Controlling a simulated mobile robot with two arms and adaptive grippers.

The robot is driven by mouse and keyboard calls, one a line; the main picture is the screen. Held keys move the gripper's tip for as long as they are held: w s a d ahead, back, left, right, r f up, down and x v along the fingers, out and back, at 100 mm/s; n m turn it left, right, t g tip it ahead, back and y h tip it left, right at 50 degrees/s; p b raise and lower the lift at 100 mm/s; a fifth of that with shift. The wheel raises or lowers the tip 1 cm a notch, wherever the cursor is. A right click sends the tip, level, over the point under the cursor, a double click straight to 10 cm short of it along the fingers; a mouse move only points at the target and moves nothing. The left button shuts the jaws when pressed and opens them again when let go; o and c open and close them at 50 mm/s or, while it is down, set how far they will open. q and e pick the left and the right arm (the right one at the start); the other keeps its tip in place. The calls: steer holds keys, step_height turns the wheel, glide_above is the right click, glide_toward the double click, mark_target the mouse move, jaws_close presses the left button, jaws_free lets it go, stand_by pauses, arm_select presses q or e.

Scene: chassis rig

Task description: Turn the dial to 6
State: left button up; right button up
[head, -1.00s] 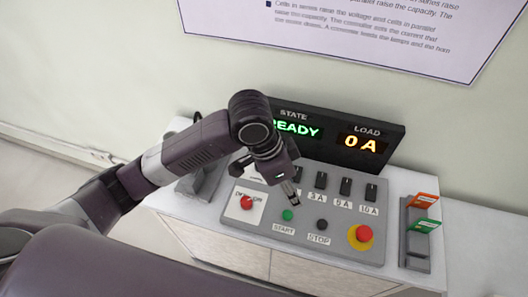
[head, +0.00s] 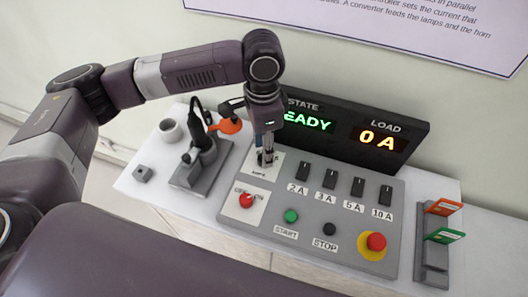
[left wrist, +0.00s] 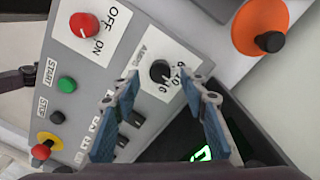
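The dial is a black round knob (left wrist: 160,72) on a white plate marked AMPS in the left wrist view. Numerals are printed around it, and its exact setting is hard to read. In the head view the dial is mostly hidden behind my left gripper (head: 266,160), at the upper left of the grey control panel (head: 290,258). In the left wrist view my left gripper (left wrist: 161,80) is open, with its blue-padded fingers apart on either side of the knob in the picture. I cannot tell whether they touch it. My right gripper is not in view.
The panel also has a red OFF/ON knob (head: 246,201), a green START button (head: 291,216), a black STOP button (head: 330,229), a red emergency button (head: 376,242) and several black switches. The display (head: 382,138) reads 0 A. A stand with an orange disc (head: 229,126) is left of my gripper.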

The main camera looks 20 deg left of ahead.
arm_select(q)
steer(key=shift+f, duration=1.2)
jaws_close()
steer(key=shift+r+p, duration=0.15)
steer(key=shift+p, duration=0.45)
steer(key=n+p, duration=0.7)
steer(key=p, duration=0.5)
steer(key=shift+r+p, duration=0.15)
steer(key=shift+p, duration=0.2)
steer(key=shift+w+f+n+p, duration=0.1)
steer(key=shift+f+n+p, duration=0.1)
steer(key=shift+n+p, duration=0.8)
